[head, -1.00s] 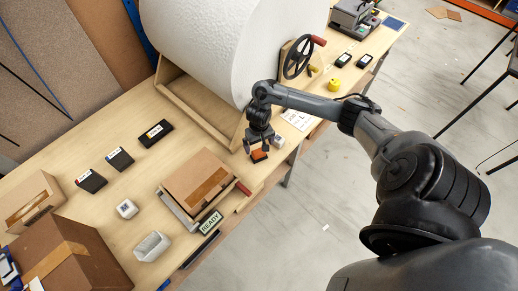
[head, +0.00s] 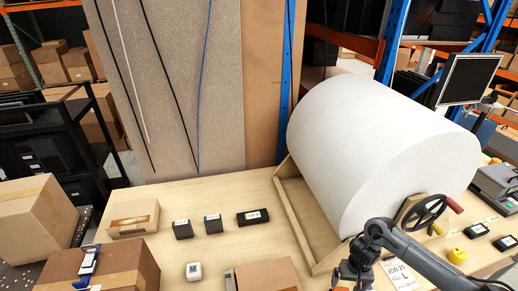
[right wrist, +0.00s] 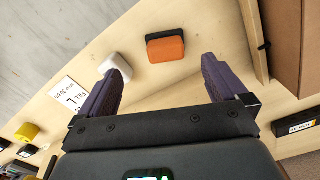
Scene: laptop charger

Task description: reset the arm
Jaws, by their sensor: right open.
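My right arm (head: 430,262) comes in from the lower right of the head view. Its right gripper (head: 354,276) is at the bottom edge, left of the printed job sheet (head: 402,274), with its fingertips partly cut off. In the right wrist view the two fingers (right wrist: 163,72) are spread wide with nothing between them. An orange-topped block (right wrist: 166,46) lies on the table just beyond the fingertips, apart from them. A small white block (right wrist: 116,66) is by the left fingertip; contact cannot be told. My left gripper is in no view.
A large white roll (head: 370,150) in a wooden cradle (head: 297,222) with a handwheel (head: 425,213) stands behind my right gripper. Black boxes (head: 253,217), cartons (head: 110,262) and a small white device (head: 193,271) lie on the table (head: 240,186) to the left.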

